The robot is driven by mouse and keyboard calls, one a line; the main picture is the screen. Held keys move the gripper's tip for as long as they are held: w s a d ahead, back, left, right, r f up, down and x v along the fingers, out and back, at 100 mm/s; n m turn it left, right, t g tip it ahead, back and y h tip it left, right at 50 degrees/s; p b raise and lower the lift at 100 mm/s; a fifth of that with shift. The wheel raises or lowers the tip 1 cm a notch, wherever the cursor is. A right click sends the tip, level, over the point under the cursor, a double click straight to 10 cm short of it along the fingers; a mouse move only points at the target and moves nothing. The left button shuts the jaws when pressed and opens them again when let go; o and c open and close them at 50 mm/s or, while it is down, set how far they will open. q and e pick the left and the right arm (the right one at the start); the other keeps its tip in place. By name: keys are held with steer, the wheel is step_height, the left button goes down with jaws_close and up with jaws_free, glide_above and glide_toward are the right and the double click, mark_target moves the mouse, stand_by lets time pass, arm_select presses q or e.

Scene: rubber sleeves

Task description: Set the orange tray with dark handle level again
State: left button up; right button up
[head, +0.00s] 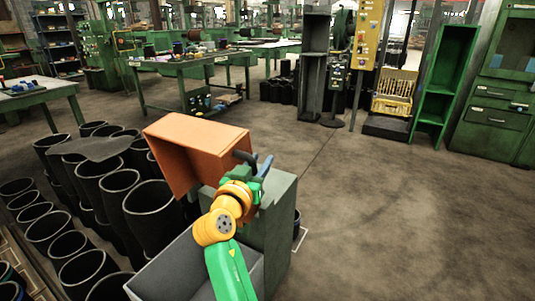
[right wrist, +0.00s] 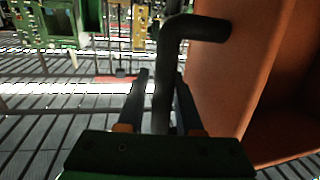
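The orange tray (head: 215,133) stands tilted, its open side facing down and toward the front, at the upper edge of a grey-green box in the head view. Its orange wall (right wrist: 215,75) fills the right of the right wrist view. The dark bent handle (head: 245,157) sticks out from the tray's right side. In the right wrist view the handle (right wrist: 163,70) runs down between my right gripper's fingers (right wrist: 160,103). The fingers look open, with a gap on the left of the handle; contact on the right is unclear. My left gripper is not in view.
The grey-green box (head: 278,220) stands under and beside my right arm, with a grey open bin (head: 190,268) in front. Several black rubber sleeves (head: 150,205) crowd the left. The floor (head: 400,210) to the right is clear. Green workbenches (head: 185,65) stand behind.

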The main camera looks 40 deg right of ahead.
steer(key=shift+s+a+r, duration=0.1)
steer(key=shift+a+r, duration=0.1)
jaws_close()
stand_by(0.6)
stand_by(0.7)
